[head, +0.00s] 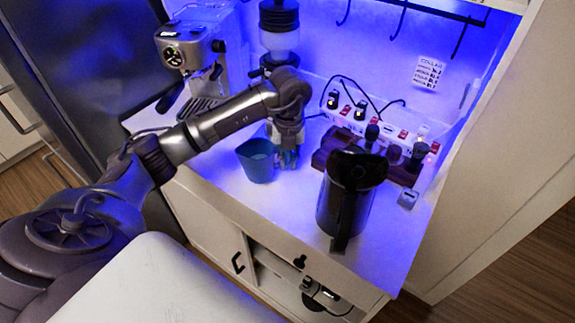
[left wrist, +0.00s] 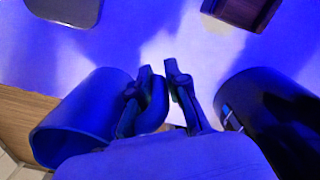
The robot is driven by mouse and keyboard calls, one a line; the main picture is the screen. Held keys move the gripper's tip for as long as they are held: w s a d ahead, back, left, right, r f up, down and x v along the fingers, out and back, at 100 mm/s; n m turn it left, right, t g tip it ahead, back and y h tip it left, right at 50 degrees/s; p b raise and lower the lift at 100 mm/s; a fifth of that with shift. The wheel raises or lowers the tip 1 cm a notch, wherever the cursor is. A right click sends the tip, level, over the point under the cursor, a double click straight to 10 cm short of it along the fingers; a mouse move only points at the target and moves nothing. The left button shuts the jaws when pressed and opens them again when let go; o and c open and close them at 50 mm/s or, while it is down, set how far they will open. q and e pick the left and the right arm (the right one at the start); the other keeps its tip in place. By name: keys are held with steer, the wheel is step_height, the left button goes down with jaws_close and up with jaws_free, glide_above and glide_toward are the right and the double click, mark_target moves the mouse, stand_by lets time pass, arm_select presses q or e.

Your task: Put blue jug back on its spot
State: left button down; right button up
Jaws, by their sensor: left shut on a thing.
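The blue jug (head: 256,162) is at the counter's front edge, left of the black kettle. It looks roughly upright. I cannot tell whether its base rests on the counter or is slightly above it. My left gripper (head: 288,160) comes down on the jug's right side and is shut on its handle. In the left wrist view the jug (left wrist: 82,118) lies left of the gripper (left wrist: 160,72), with its handle between the fingers. The fingers partly hide the handle. My right gripper is not in view.
A black kettle (head: 349,195) stands close to the right on the white counter (head: 295,210). A wooden stand (head: 335,146) and a power strip (head: 345,118) lie behind it. A coffee grinder (head: 280,35) and an espresso machine (head: 197,50) stand at the back left.

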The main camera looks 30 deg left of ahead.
mark_target(289, 178)
arm_select(q)
step_height(289, 178, down, 3)
steer(key=shift+w+f+p, duration=0.1)
steer(key=shift+p, duration=0.3)
steer(key=shift+f, duration=0.2)
steer(key=c, duration=1.2)
jaws_free()
steer(key=shift+o, duration=0.2)
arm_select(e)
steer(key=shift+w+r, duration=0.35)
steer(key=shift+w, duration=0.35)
arm_select(q)
steer(key=shift+r, duration=0.15)
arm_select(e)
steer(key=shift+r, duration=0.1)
